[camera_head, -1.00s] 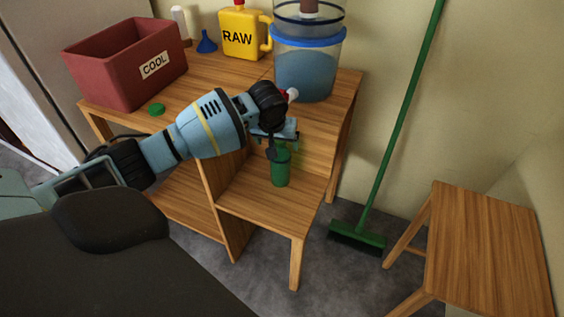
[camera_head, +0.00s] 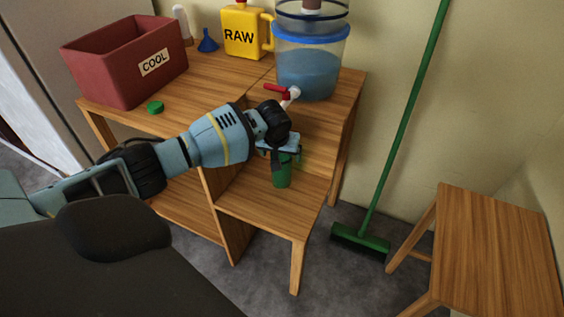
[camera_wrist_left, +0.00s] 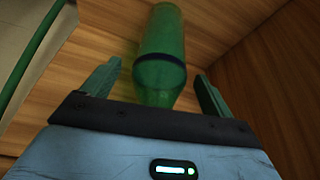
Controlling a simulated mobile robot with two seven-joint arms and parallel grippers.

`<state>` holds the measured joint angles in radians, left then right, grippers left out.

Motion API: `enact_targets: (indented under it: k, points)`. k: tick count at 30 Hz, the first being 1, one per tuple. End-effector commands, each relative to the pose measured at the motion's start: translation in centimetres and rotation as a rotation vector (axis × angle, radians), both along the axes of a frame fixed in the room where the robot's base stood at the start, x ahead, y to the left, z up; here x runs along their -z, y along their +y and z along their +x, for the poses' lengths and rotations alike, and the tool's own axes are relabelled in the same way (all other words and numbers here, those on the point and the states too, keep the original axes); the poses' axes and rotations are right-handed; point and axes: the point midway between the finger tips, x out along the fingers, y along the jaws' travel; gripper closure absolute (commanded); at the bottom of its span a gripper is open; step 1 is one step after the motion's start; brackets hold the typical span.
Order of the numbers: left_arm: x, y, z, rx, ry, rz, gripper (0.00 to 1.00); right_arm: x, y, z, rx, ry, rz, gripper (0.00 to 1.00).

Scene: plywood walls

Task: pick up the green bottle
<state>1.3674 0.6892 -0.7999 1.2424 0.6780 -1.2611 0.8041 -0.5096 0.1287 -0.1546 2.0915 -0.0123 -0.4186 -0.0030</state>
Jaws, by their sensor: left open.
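The green bottle (camera_head: 282,176) stands upright on the lower wooden shelf, below the tap of the blue-lidded container. In the left wrist view the bottle (camera_wrist_left: 163,50) is between the two fingers, with bare gaps on both sides. My left gripper (camera_head: 284,157) is open over the bottle's upper part, pointing down, and hides its top in the head view. In the left wrist view the gripper (camera_wrist_left: 157,88) has its two green fingers spread apart. My right gripper is not in view.
A container with a blue lid (camera_head: 308,72) and red-handled tap (camera_head: 277,89) stands above the shelf. A red COOL box (camera_head: 125,62), a green cap (camera_head: 155,107) and a yellow RAW jug (camera_head: 243,32) are on the tabletop. A broom (camera_head: 400,130) leans right.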

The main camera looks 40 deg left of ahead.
Motion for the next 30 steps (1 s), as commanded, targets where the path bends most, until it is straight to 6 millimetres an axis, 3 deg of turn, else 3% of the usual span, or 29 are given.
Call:
enact_targets:
  k: [6, 26, 30]
  points:
    - [-0.02, 0.0, 0.05, 0.0, -0.001, 0.0, 0.14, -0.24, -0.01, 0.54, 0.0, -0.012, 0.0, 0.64]
    - [-0.17, 0.02, 0.12, 0.0, -0.005, 0.0, 1.0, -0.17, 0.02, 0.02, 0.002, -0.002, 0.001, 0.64]
    - [-0.16, 0.02, 0.12, 0.0, -0.005, 0.0, 1.0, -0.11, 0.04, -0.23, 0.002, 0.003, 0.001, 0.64]
